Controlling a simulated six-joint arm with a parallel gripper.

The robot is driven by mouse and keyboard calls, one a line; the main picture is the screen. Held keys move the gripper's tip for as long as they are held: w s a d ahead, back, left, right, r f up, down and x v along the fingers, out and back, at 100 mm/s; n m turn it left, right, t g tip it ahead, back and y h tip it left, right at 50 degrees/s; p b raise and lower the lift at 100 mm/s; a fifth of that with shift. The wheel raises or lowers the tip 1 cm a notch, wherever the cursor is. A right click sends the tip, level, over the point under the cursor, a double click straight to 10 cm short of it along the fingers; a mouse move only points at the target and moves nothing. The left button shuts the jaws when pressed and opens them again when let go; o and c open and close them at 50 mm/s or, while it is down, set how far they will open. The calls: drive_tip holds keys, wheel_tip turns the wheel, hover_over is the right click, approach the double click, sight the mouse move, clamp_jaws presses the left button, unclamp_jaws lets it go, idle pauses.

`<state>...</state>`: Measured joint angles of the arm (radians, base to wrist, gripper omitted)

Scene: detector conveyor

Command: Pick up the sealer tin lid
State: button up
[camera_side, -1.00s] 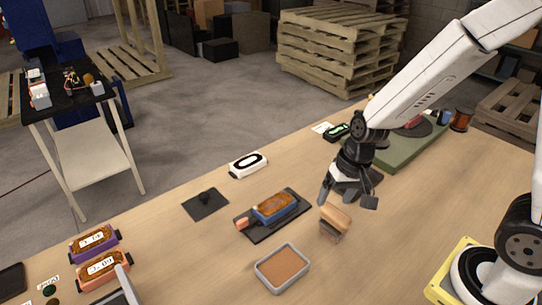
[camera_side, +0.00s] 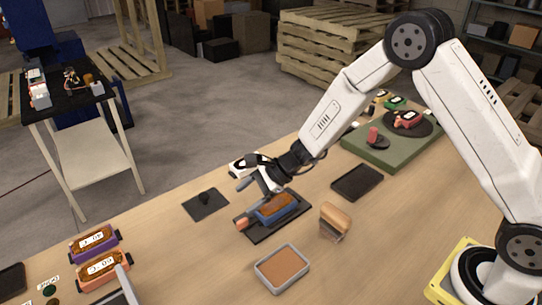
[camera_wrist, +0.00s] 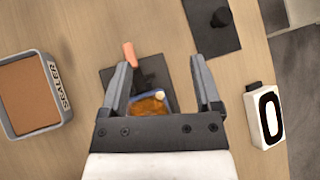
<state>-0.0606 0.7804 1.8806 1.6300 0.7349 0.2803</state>
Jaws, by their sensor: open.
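The dark square lid (camera_side: 197,207) with an upright black knob lies flat on the table at the left of the blue-framed unit. It shows at the top of the wrist view (camera_wrist: 205,38), beyond my fingers. The sealer tin (camera_side: 262,277) is a grey open tray of brown filling near the front edge; its SEALER label shows at the left in the wrist view (camera_wrist: 58,85). My gripper (camera_side: 256,186) is open and empty above the back of the blue-framed unit, to the right of the lid. The wrist view shows its fingers (camera_wrist: 160,62) spread, apart from the lid.
The blue-framed unit (camera_side: 276,208) sits on a dark pad below my gripper. A white device (camera_side: 240,166) with a black oval stands behind it. A wooden-handled block (camera_side: 335,219), a dark tray (camera_side: 357,182) and a green platform (camera_side: 385,152) are to the right.

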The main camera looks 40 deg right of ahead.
sight(203, 195)
drive_tip(key=w+f+m+t, duration=0.1)
drive_tip(key=w+m, duration=0.1)
drive_tip(key=w+f+m+t, duration=0.1)
drive_tip(key=w+m+t, duration=0.1)
drive_tip(key=w, duration=0.1)
drive_tip(key=w+a+f+m+t, duration=0.1)
drive_tip(key=w+m, duration=0.2)
drive_tip(key=shift+w+f+y, duration=0.1)
drive_tip(key=shift+f+y, duration=0.1)
drive_tip(key=shift+y, duration=0.2)
drive_tip(key=shift+w+d+f+m+t, duration=0.1)
drive_tip(key=shift+w+m+t, duration=0.3)
drive_tip(key=shift+t, duration=0.1)
drive_tip(key=shift+f, duration=0.1)
drive_tip(key=shift+x, duration=1.25)
drive_tip(key=shift+x, duration=2.6)
drive_tip(key=shift+s, duration=0.15)
drive_tip(key=shift+c, duration=0.2)
clamp_jaws()
